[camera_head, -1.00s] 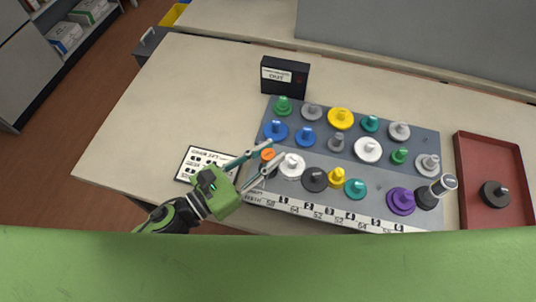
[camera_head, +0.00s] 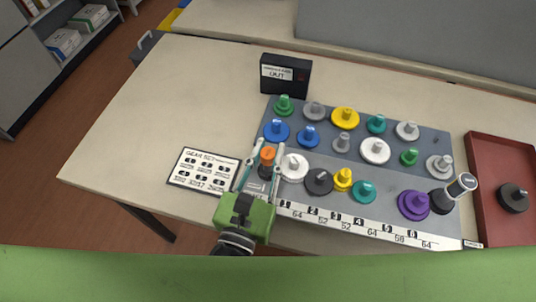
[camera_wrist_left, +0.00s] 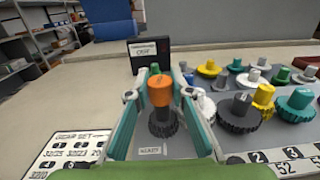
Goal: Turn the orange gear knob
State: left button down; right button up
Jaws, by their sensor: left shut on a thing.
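The orange gear knob (camera_head: 267,155) stands upright at the left end of the front row on the grey gear board. It has an orange top over a dark toothed base. It also shows in the left wrist view (camera_wrist_left: 160,91). My left gripper (camera_head: 269,146) has its two teal fingers on either side of the knob and is shut on it. In the left wrist view the gripper (camera_wrist_left: 161,72) frames the knob between its fingers. My right gripper is not in view.
A white gear (camera_head: 293,167) stands close to the right of the knob, with several coloured gears beyond. A black box reading OUT (camera_head: 285,74) stands behind. A gear set card (camera_head: 203,170) lies left. A red tray (camera_head: 489,215) holding a black gear is at right.

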pick_arm(q)
jog(key=shift+r, duration=0.1)
dwell(0.3)
jog(key=c, duration=1.8)
grip_release()
jog(key=shift+v, duration=3.7)
